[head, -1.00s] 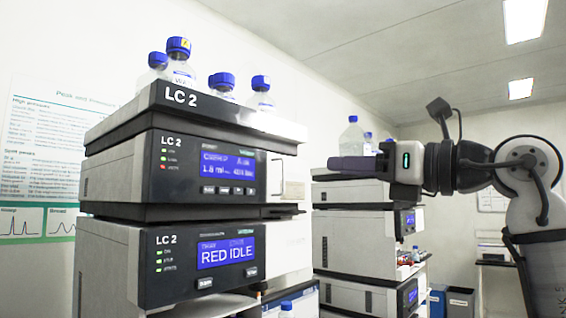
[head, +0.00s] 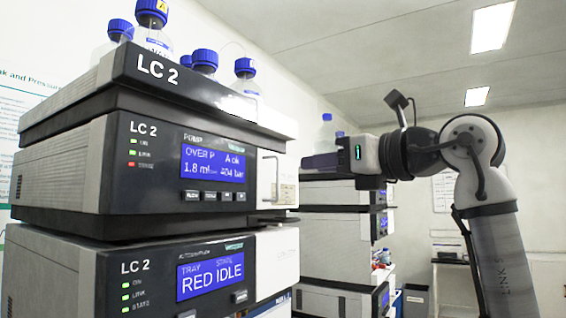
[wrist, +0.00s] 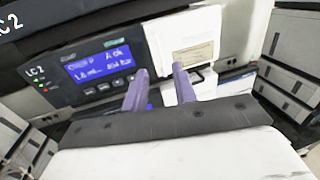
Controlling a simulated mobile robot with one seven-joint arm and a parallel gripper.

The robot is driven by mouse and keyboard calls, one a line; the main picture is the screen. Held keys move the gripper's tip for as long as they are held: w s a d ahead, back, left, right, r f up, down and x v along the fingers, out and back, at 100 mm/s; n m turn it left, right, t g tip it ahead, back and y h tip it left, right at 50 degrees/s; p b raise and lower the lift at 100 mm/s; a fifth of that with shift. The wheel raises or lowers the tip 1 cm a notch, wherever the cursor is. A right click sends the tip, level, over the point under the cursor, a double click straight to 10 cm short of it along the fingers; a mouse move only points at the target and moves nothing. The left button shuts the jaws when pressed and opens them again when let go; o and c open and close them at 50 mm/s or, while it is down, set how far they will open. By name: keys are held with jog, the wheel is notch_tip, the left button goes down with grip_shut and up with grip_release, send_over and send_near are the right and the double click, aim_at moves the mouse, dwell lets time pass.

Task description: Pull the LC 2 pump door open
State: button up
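The LC 2 pump (head: 165,165) is the upper module of the near stack, its blue screen reading "OVER P" and a red light lit. The pump door (head: 288,165) is the pale panel right of the screen, with a thin upright handle (head: 270,178); it looks shut. In the wrist view the door (wrist: 205,30) carries a paper label, and the pump screen (wrist: 97,65) is to its left. My gripper (head: 308,161) is right of the door in the head view. In the wrist view its purple fingers (wrist: 160,70) are apart with nothing between them, pointing toward the pump front.
Below is another LC 2 module (head: 150,275) reading "RED IDLE". Blue-capped bottles (head: 204,61) stand on the top tray (head: 190,90). Another instrument stack (head: 335,225) stands behind my gripper. Open floor and a bench (head: 455,262) lie at the right.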

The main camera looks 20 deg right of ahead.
jog(key=p+x, duration=0.2)
jog(key=x, duration=0.6)
jog(key=shift+w+a, duration=0.2)
jog(key=shift+w, duration=0.1)
grip_shut()
